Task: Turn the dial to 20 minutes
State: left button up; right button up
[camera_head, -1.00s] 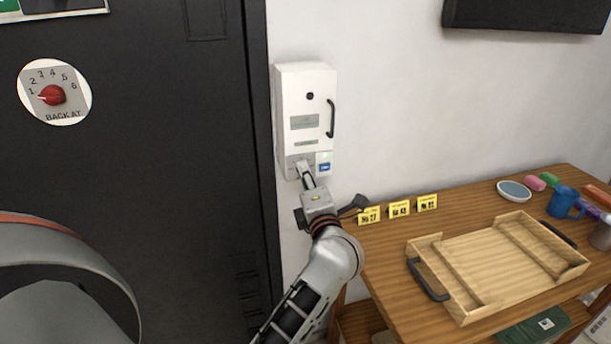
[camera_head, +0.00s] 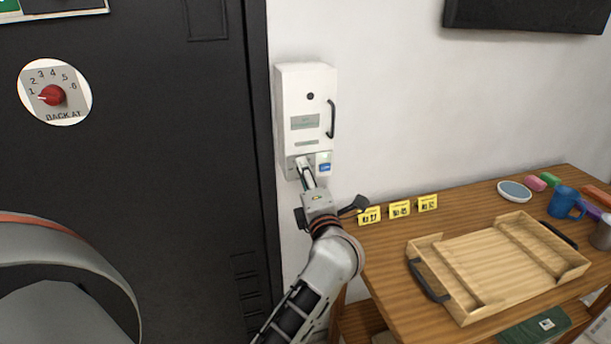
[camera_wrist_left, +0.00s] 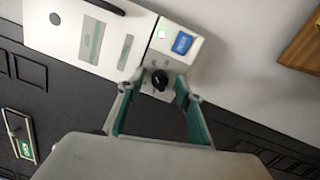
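A white wall box (camera_head: 306,95) hangs beside the dark door. Its small black dial (camera_wrist_left: 160,80) is on the grey lower panel in the left wrist view. My left gripper (camera_head: 304,166) is at this panel, pointing at the wall. In the left wrist view its teal-lined fingers (camera_wrist_left: 159,88) are apart, with the dial between or just beyond their tips. I cannot tell whether they touch it. The dial's markings are too small to read. In the head view the gripper hides the dial. My right gripper is not in view.
A black handle (camera_head: 331,118) is on the box. A round sign with a red knob (camera_head: 52,95) is on the door. A wooden table with a tray (camera_head: 462,318) stands at right.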

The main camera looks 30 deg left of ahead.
pick_arm(q)
jog(key=v, duration=0.7)
jog(key=shift+s+d, duration=0.2)
